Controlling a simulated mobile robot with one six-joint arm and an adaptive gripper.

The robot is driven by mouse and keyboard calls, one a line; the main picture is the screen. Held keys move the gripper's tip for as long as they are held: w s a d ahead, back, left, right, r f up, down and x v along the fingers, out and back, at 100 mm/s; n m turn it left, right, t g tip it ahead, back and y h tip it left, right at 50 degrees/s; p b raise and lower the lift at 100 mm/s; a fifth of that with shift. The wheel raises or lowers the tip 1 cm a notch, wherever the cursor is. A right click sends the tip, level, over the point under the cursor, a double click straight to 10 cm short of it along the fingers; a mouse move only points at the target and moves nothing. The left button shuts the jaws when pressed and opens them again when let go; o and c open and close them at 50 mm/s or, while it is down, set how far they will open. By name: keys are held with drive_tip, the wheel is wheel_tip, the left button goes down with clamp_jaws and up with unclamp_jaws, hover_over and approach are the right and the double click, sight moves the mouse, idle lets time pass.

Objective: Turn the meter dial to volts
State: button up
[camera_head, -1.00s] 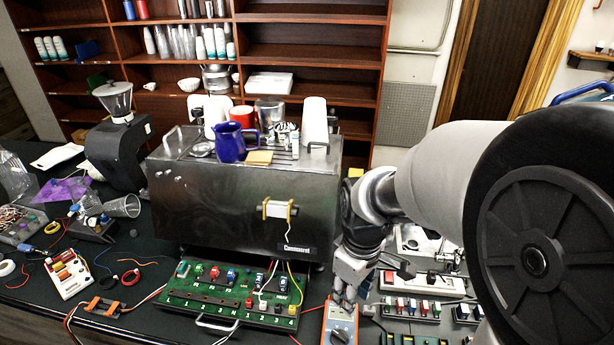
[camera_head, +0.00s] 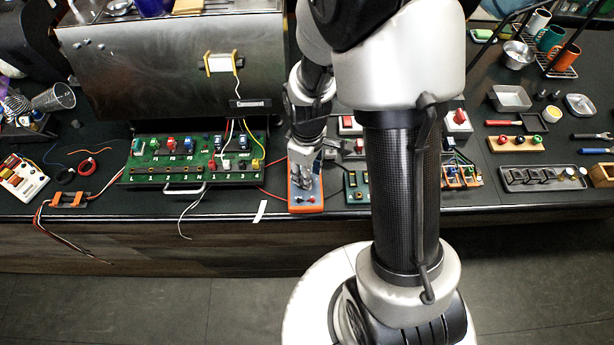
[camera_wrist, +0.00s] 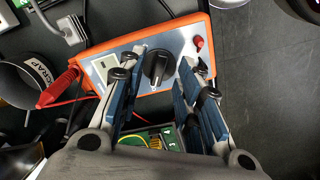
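The meter (camera_head: 306,200) has an orange case with a grey-blue face and lies near the front edge of the bench. In the wrist view the meter (camera_wrist: 179,35) shows its black dial (camera_wrist: 158,66), a pale display window (camera_wrist: 105,66) and a red socket (camera_wrist: 199,43). My gripper (camera_head: 303,168) is over the meter from above. In the wrist view my gripper (camera_wrist: 163,58) is open, with one finger on each side of the dial and a gap to it. The dial's pointer setting is not readable.
A green terminal board (camera_head: 197,158) with wires lies left of the meter, in front of a steel brewer (camera_head: 170,75). Switch modules (camera_head: 357,186) lie close on the right. In the wrist view a red probe (camera_wrist: 58,88) and a container marked SCRAP (camera_wrist: 22,92) are beside the meter.

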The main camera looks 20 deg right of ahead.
drive_tip(key=shift+f, duration=1.1)
drive_tip(key=shift+c, duration=0.4)
clamp_jaws()
